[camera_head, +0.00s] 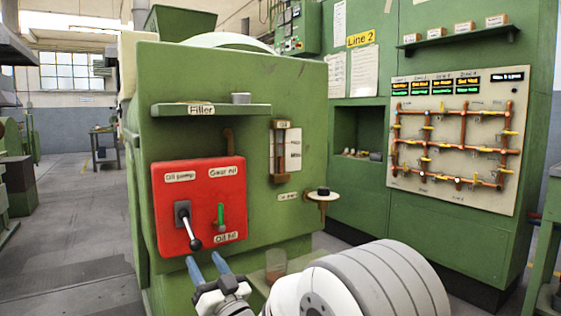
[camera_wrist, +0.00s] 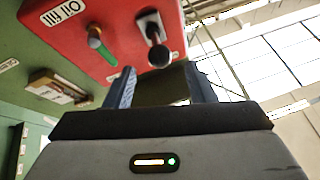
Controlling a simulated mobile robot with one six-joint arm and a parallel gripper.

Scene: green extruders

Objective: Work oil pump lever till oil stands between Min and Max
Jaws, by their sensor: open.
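The oil pump lever (camera_head: 188,226) has a black knob and a pale rod on a dark slotted plate, on the left of a red panel (camera_head: 210,165). Its rod points down and to the right. The lever also shows in the wrist view (camera_wrist: 155,40), knob toward the camera. My gripper (camera_head: 205,260) has blue fingers, spread apart and empty, just below the lever's knob and apart from it. The oil gauge (camera_head: 285,150) is a narrow upright sight glass with a marked plate beside it; its oil level is too small to read. A green-handled lever (camera_head: 221,216) stands above the "Oil fill" label.
A "Filler" shelf (camera_head: 210,110) juts out above the red panel. A pipe board (camera_head: 455,140) hangs on the right wall. Open floor (camera_head: 80,210) lies at left.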

